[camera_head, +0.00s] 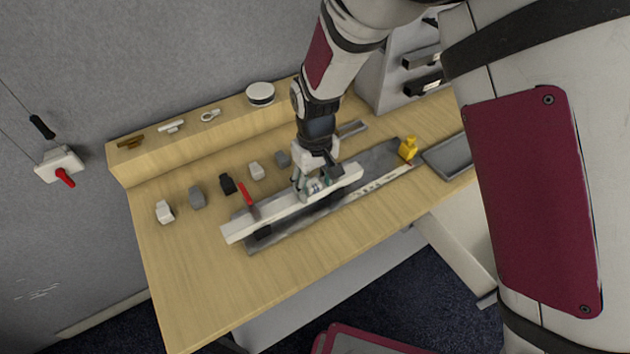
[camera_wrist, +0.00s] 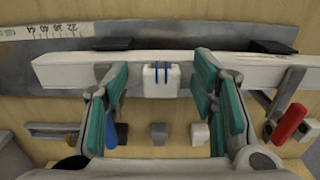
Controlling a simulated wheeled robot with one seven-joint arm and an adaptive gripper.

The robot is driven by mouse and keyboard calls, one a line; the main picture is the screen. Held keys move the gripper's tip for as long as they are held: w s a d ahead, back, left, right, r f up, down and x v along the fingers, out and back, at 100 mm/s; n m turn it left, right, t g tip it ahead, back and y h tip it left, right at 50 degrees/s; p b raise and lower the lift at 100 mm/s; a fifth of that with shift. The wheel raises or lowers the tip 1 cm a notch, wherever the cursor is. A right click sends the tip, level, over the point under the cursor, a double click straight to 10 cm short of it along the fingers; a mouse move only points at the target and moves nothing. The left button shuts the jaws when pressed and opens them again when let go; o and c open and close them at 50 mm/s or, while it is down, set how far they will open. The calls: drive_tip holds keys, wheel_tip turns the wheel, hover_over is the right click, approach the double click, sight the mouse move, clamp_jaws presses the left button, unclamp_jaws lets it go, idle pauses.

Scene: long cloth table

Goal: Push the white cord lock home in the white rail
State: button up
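The white rail (camera_head: 240,230) lies lengthwise over a grey plate on the table. In the wrist view the rail (camera_wrist: 72,72) runs across the upper half. The white cord lock (camera_wrist: 162,79), a small block with two blue cord lines, sits at the rail's middle, its lower part reaching past the near edge. I cannot tell how deep it sits. My gripper (camera_head: 316,184) is low over the rail. In the wrist view my gripper (camera_wrist: 163,68) is open, a teal-padded finger on each side of the cord lock, with gaps between.
A red-handled tool (camera_head: 246,194) stands at the rail by its left part. Several small blocks, including a black one (camera_head: 227,183), lie behind the rail. A yellow item (camera_head: 408,149) and a grey tray (camera_head: 452,157) are to the right. The table's front left is clear.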

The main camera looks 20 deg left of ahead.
sight(315, 186)
wheel_tip(315, 186, up, 12)
idle(0.7)
idle(0.4)
